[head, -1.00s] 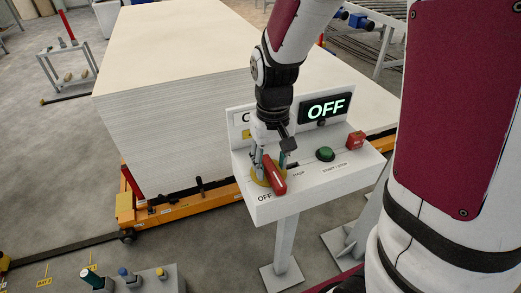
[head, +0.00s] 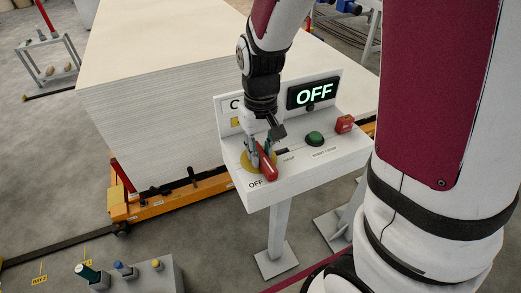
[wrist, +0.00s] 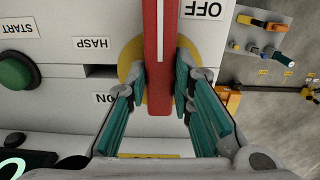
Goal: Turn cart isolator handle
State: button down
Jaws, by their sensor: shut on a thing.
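The red isolator handle (head: 267,166) sits on a round yellow plate (head: 246,164) on top of the white control box (head: 277,187). In the head view it points toward the front edge, near the OFF label. In the wrist view the handle (wrist: 160,70) lies between the teal finger pads, alongside the printed OFF. My gripper (head: 260,158) comes down from above and is shut on the handle; it also shows in the wrist view (wrist: 160,92). The lit display (head: 313,93) reads OFF. The handle's pivot is partly hidden by my fingers.
A green button (head: 314,138) and a red block (head: 345,124) stand right of the handle. A hasp slot (wrist: 101,71) lies beside the yellow plate. A tall stack of pale boards (head: 150,125) stands behind on an orange cart (head: 180,199).

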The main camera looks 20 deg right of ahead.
jog(key=n, duration=0.4)
jog(key=shift+d, duration=0.2)
jog(key=n, duration=0.2)
jog(key=n+p, duration=0.1)
jog(key=n, duration=0.1)
jog(key=shift+w+d+r+n, duration=0.1)
jog(key=shift+w+d+n, duration=0.05)
jog(key=shift+n, duration=0.15)
jog(key=n+p, duration=0.3)
jog(key=n, duration=0.2)
jog(key=shift+w+d, duration=0.1)
jog(key=shift+w, duration=0.05)
jog(key=shift+w+n+p, duration=0.15)
jog(key=shift+n+p, duration=0.35)
jog(key=shift+n, duration=0.5)
jog(key=shift+w+n+p, duration=0.1)
jog(key=shift+n+p, duration=0.4)
jog(key=shift+n, duration=0.5)
jog(key=c, duration=1.4)
grip_release()
